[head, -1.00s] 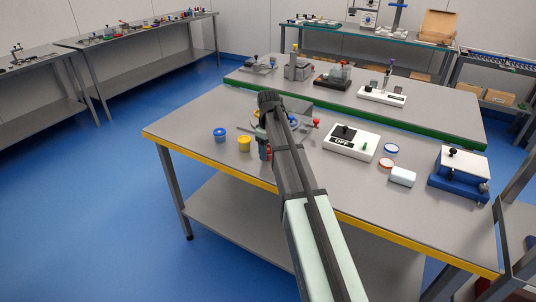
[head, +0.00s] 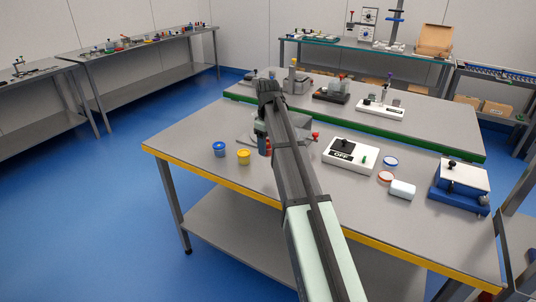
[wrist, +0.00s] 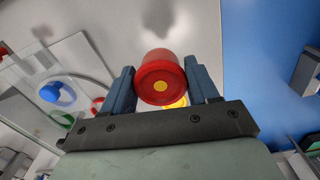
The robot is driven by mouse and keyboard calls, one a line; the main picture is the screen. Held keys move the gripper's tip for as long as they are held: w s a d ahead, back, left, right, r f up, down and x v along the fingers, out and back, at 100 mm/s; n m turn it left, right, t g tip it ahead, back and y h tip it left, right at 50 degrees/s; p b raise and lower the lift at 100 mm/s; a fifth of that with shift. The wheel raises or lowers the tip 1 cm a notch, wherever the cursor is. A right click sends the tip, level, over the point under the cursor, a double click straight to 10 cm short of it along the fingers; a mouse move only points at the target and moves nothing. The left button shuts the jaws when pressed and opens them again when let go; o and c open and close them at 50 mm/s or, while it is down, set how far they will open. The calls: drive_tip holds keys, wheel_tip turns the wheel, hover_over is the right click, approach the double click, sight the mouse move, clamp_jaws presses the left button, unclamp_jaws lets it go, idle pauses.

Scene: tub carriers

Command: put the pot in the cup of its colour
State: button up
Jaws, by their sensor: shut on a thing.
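My gripper (wrist: 160,88) is shut on a red pot (wrist: 158,68) with a yellow dot on its end. In the head view the pot (head: 268,146) is partly hidden by my arm, above the table beside the carrier. The carrier (head: 246,138) is a grey plate mostly hidden behind my arm. In the wrist view the carrier (wrist: 88,52) lies to the left, with a blue round part (wrist: 50,92), a red ring (wrist: 97,104) and a green ring (wrist: 67,121). Whether these are cups is unclear.
A blue pot (head: 219,149) and a yellow pot (head: 244,157) stand on the table left of the carrier. A white switch box (head: 350,156), two round lids (head: 390,162), a white block (head: 402,189) and a blue-based device (head: 460,187) stand to the right.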

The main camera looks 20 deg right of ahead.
drive_tip(key=shift+d+r, duration=0.15)
drive_tip(key=shift+r, duration=0.3)
drive_tip(key=shift+w+d+r, duration=0.1)
drive_tip(key=shift+w+d, duration=0.05)
drive_tip(key=shift+d, duration=0.15)
drive_tip(key=w+d+r, duration=0.1)
drive_tip(key=w+d, duration=0.1)
drive_tip(key=w, duration=0.8)
drive_tip(key=w+d+r, duration=0.2)
drive_tip(key=w, duration=0.7)
drive_tip(key=shift+m, duration=0.3)
drive_tip(key=shift+w+f, duration=0.15)
drive_tip(key=shift+f, duration=2.45)
drive_tip(key=shift+w+f, duration=0.1)
drive_tip(key=shift+f, duration=2.45)
drive_tip(key=shift+f, duration=0.15)
drive_tip(key=o, duration=1.1)
wheel_tip(320, 180, up, 12)
drive_tip(key=shift+r, duration=0.2)
drive_tip(key=shift+o, duration=0.3)
